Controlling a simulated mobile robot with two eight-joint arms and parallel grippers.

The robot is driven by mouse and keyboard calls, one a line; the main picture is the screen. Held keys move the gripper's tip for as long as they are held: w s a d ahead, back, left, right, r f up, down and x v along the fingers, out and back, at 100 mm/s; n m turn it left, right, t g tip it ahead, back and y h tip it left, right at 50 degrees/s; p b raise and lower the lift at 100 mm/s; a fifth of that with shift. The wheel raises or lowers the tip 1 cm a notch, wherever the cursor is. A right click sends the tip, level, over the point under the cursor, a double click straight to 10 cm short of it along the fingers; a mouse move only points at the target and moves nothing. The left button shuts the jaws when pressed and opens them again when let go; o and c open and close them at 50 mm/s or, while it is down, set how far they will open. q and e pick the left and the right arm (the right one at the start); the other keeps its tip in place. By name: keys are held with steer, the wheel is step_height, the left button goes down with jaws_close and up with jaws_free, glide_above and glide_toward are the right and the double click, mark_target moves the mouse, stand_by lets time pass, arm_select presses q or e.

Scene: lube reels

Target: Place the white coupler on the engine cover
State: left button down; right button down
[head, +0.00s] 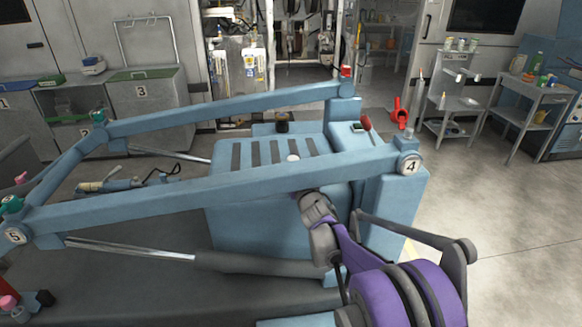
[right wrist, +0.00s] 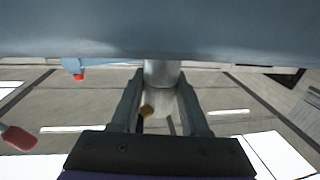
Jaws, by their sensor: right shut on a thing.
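The blue engine cover (head: 262,190) with dark slots stands in the middle of the head view, partly behind the near blue beam. A small white round thing (head: 293,157) shows on or just above its top, beside the slots; I cannot tell whether it rests there. In the right wrist view my right gripper (right wrist: 160,92) is shut on a white cylinder, the white coupler (right wrist: 162,73). Its upper part meets the edge of a blue-grey surface. In the head view my right arm reaches to the near beam, and its fingers are hidden. My left gripper is not in view.
The near blue beam (head: 220,188) and far blue beam (head: 230,108) flank the cover. Carts (head: 530,95) stand at right; the floor there is clear.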

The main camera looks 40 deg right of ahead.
steer(key=shift+s, duration=0.25)
steer(key=shift+f, duration=0.2)
steer(key=c, duration=0.8)
jaws_free()
steer(key=shift+w+d+f, duration=0.1)
steer(key=shift+w+f, duration=0.1)
steer(key=shift+w, duration=0.05)
steer(key=o, duration=0.4)
steer(key=shift+r, duration=0.1)
